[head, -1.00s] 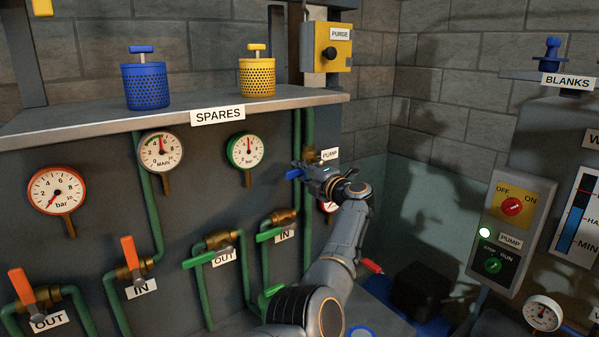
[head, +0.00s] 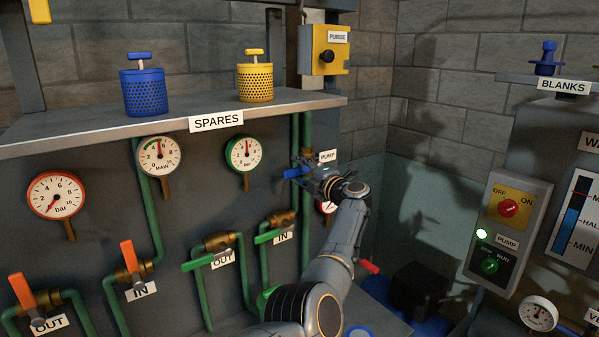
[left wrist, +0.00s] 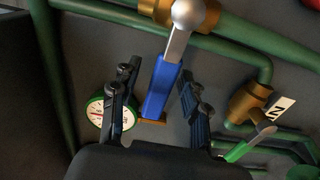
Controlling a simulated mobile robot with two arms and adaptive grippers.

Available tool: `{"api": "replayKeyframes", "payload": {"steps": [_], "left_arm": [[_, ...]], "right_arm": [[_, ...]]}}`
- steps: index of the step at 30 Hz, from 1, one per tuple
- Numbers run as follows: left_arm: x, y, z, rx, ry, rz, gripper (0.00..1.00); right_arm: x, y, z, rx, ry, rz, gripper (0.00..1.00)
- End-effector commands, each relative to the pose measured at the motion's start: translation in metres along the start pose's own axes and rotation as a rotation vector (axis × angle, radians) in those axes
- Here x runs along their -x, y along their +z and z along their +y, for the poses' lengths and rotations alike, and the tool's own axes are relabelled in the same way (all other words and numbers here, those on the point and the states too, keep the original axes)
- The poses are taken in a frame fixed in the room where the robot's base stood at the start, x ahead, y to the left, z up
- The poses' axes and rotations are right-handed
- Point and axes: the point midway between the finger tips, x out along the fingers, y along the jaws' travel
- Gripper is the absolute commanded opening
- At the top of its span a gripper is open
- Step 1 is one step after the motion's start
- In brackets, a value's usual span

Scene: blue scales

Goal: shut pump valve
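The pump valve has a blue lever (head: 295,172) beside the PUMP label (head: 328,156), on the pipe at the right end of the panel. In the left wrist view its blue lever (left wrist: 160,88) joins a silver shank with a round hub, over a brass body (left wrist: 150,8). My left gripper (head: 312,175) is at this lever. In the wrist view the gripper (left wrist: 158,92) is open, with one dark finger on each side of the lever and gaps between. In the head view the gripper hides part of the valve. My right gripper is not in view.
Green-handled valves (head: 215,260) and orange-handled valves (head: 130,255) sit left of my arm. Gauges (head: 243,154) hang under the SPARES shelf (head: 120,130). A yellow PURGE box (head: 325,50) is above. A pump switch panel (head: 508,235) stands at right.

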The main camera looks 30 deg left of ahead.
Motion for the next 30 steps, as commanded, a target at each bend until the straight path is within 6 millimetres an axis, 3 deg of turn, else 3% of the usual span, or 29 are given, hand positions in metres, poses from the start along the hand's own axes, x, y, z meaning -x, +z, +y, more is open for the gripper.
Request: {"api": "replayKeyframes", "payload": {"steps": [8,21,30], "left_arm": [[0.003,0.000,-0.001,0.002,-0.002,-0.001,0.45],[0.063,0.001,-0.001,0.001,-0.002,-0.001,0.45],[0.075,0.000,0.000,0.001,0.000,0.001,0.45]], "right_arm": [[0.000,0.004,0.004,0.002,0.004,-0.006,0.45],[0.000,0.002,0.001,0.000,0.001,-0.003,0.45],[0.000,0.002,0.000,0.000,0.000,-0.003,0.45]]}}
